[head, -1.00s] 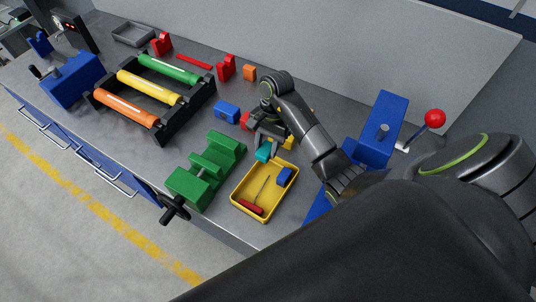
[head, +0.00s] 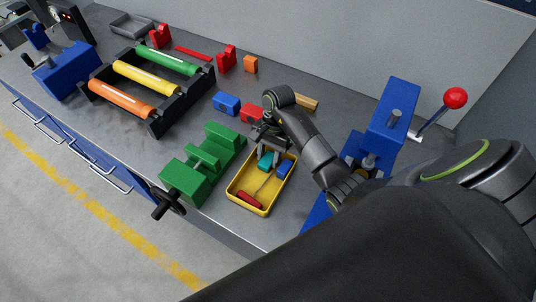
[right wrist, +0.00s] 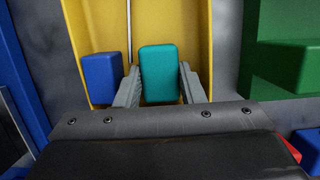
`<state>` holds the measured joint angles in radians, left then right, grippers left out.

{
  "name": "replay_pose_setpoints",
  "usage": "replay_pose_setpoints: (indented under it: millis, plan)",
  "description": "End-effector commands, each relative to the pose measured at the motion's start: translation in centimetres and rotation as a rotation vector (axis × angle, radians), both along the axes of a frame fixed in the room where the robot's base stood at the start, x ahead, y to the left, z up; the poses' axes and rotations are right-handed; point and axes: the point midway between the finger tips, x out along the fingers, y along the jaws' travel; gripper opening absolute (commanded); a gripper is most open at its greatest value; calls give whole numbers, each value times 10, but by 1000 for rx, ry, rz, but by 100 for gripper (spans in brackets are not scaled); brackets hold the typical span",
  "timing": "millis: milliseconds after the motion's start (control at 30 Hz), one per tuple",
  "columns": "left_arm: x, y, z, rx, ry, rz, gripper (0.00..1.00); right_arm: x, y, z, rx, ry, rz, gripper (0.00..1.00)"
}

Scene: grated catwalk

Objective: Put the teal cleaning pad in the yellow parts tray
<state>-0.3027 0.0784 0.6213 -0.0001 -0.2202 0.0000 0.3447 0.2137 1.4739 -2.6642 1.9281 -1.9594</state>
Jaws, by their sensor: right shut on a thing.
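The yellow parts tray (head: 233,189) is on the grey bench, right of the green vise; it also shows in the right wrist view (right wrist: 188,30). The small teal cleaning pad (head: 265,159) shows at the tray's far end, inside the tray's outline. My right gripper (head: 271,153) is shut on it from above. In the right wrist view the pad (right wrist: 159,74) sits upright in the picture between the two fingers (right wrist: 160,88). I cannot tell whether its underside touches the tray floor. My left gripper is not in view.
In the tray lie a blue block (head: 285,169) and a red-handled tool (head: 250,200). The green vise (head: 205,160) stands close on the left. Blue (head: 226,103) and red (head: 251,113) blocks lie behind. A blue lever press (head: 388,120) stands right.

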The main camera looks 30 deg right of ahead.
Motion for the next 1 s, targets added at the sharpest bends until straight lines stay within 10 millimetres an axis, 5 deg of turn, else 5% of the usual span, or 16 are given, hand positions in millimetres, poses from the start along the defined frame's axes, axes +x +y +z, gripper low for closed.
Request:
replay_pose_setpoints:
  millis: [33, 67, 200, 533, 733, 1000]
  plan:
    - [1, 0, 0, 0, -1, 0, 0, 0, 0, 0, 0, -1, 0, 14]
    - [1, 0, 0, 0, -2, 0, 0, 1, 0, 1, 0, -2, 0, 38]
    - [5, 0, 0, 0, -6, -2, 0, 1, 0, 1, 1, -3, 0, 56]
    - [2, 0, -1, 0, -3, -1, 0, 3, -1, 6, 1, -8, 1, 57]
    - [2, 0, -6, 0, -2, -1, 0, 8, -8, 35, -3, -13, 2, 57]
    - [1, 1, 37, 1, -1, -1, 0, 12, -16, 78, 0, -6, 1, 57]
